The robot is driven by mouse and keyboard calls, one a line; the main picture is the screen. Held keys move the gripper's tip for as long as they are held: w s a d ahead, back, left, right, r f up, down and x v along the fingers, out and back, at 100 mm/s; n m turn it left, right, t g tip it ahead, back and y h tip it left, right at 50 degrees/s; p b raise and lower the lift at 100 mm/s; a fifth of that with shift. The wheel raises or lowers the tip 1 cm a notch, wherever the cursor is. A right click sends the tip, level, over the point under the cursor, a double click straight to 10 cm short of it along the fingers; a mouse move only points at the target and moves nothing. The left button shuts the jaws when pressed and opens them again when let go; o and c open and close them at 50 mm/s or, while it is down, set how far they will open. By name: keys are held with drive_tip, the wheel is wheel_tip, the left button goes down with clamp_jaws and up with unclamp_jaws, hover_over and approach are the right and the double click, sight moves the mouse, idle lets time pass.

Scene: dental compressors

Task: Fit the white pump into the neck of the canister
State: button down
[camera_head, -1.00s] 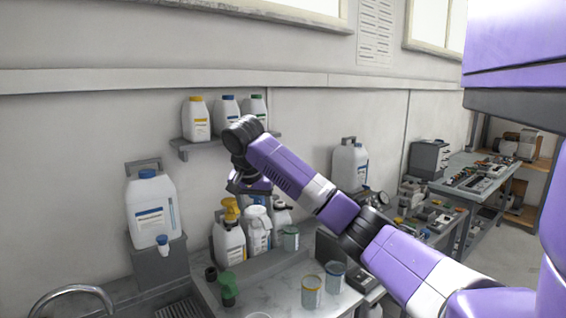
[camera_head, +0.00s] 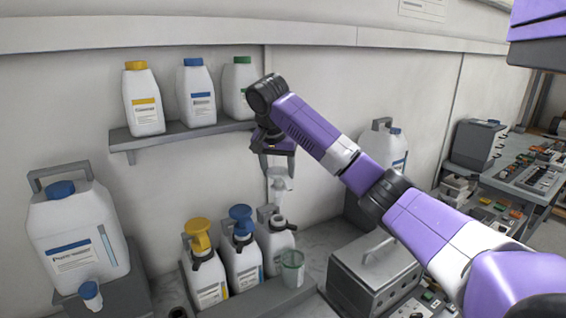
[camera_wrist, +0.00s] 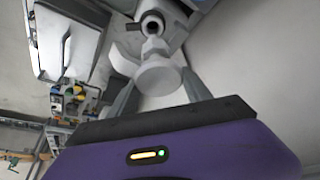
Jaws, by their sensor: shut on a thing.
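In the wrist view the pump's pale round head (camera_wrist: 158,76) sits between the two fingers. The canister (camera_head: 278,252) is white with a grey handle and a dark open neck (camera_head: 279,223), at the right end of a row of three. The pump is above this neck and appears apart from it. In the wrist view the neck (camera_wrist: 152,26) shows just past the pump, so exact alignment is hard to tell.
Canisters with a yellow pump (camera_head: 199,236) and a blue pump (camera_head: 241,221) stand close left. A greenish beaker (camera_head: 292,268) stands at the front right. A wall shelf (camera_head: 190,134) with three bottles is above left. A grey metal box (camera_head: 373,270) stands to the right.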

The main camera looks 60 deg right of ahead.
sight(277, 187)
drive_tip(key=shift+f+b, duration=1.65)
drive_tip(key=shift+f, duration=0.35)
drive_tip(key=shift+a+f, duration=0.1)
drive_tip(key=shift+f, duration=0.05)
drive_tip(key=shift+f, duration=0.15)
drive_tip(key=shift+f+b, duration=0.45)
drive_tip(key=shift+f, duration=0.8)
drive_tip(key=shift+f, duration=0.15)
drive_tip(key=shift+f, duration=0.55)
